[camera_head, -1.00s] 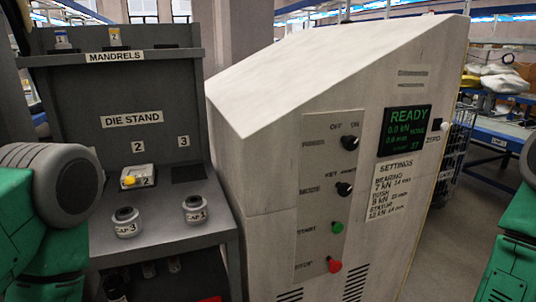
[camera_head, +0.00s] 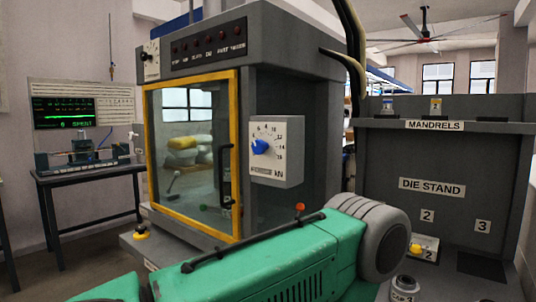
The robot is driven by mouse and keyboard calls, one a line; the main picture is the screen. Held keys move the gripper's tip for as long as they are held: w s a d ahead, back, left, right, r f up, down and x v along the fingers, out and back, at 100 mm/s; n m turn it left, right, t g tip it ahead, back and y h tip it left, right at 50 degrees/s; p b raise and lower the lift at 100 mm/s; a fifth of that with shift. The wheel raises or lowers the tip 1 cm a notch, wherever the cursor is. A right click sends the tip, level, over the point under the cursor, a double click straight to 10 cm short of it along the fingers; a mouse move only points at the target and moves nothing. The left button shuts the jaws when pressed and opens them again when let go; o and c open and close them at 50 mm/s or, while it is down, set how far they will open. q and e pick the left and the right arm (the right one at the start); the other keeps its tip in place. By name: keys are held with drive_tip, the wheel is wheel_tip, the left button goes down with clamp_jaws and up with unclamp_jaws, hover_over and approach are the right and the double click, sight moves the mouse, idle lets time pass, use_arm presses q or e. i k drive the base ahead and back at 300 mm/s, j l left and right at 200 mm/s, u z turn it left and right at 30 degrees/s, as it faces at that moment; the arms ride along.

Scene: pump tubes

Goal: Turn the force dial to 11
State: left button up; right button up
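The force dial is a blue knob (camera_head: 260,147) on a white plate (camera_head: 289,165) marked kN, with a ring of small numbers. The plate is on the right side of a grey machine (camera_head: 290,45). The knob seems turned toward the left side of its scale, but its exact reading is too small to tell. My green arm crosses the bottom of the view, below the dial and apart from it. Neither gripper shows.
The machine has a yellow-framed glass door (camera_head: 190,155) with a dark handle. A die stand (camera_head: 440,165) with mandrels on top stands at the right. A bench (camera_head: 90,170) with a green-lit screen (camera_head: 63,112) is at the far left.

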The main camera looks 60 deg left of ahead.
sight(259, 146)
drive_tip(key=u, duration=1.75)
